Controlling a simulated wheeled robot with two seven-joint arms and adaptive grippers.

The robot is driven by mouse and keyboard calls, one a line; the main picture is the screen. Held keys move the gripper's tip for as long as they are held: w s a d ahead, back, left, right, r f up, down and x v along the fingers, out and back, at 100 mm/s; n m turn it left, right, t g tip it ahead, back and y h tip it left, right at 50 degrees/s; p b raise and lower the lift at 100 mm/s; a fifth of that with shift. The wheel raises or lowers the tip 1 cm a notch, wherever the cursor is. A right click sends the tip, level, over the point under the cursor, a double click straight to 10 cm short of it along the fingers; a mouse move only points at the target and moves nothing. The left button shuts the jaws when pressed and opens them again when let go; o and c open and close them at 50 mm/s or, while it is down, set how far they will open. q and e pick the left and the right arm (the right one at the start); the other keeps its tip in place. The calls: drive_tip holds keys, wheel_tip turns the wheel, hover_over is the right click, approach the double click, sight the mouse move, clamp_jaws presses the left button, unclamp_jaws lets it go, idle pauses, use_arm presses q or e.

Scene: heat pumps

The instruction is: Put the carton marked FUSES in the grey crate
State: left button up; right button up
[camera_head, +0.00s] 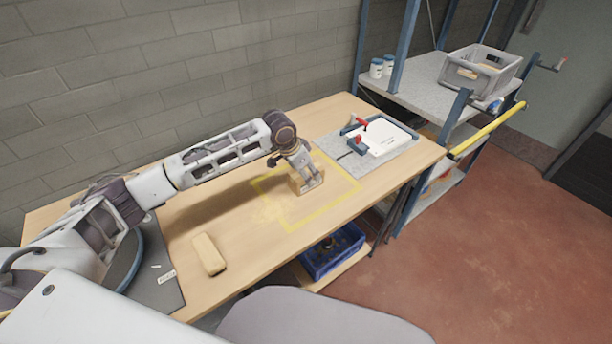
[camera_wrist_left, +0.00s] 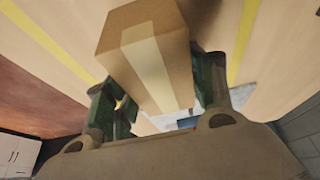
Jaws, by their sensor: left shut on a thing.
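A small brown carton (camera_head: 298,184) is at the far part of the wooden table, inside the yellow marked square. My left gripper (camera_head: 306,177) is shut on it. In the left wrist view the carton (camera_wrist_left: 150,55) with a pale tape strip stands between the green-grey fingers of the gripper (camera_wrist_left: 160,95). No lettering on it can be read, and I cannot tell whether it touches the table. The grey crate (camera_head: 468,76) stands on the upper shelf of the rack at the right, with a tan item inside. My right gripper is not in view.
A tan block (camera_head: 208,255) lies on the table (camera_head: 230,222) at the near left. A board with a white plate and red clamps (camera_head: 378,140) is at the table's right end. White jars (camera_head: 382,66) stand on the shelf left of the crate. A blue crate (camera_head: 332,252) sits below the table.

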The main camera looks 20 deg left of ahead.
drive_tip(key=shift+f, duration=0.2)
use_arm(q)
drive_tip(key=shift+r+b, duration=0.2)
drive_tip(key=shift+b, duration=0.55)
wheel_tip(320, 180, up, 10)
drive_tip(key=shift+r+p, duration=0.1)
drive_tip(key=shift+p, duration=0.55)
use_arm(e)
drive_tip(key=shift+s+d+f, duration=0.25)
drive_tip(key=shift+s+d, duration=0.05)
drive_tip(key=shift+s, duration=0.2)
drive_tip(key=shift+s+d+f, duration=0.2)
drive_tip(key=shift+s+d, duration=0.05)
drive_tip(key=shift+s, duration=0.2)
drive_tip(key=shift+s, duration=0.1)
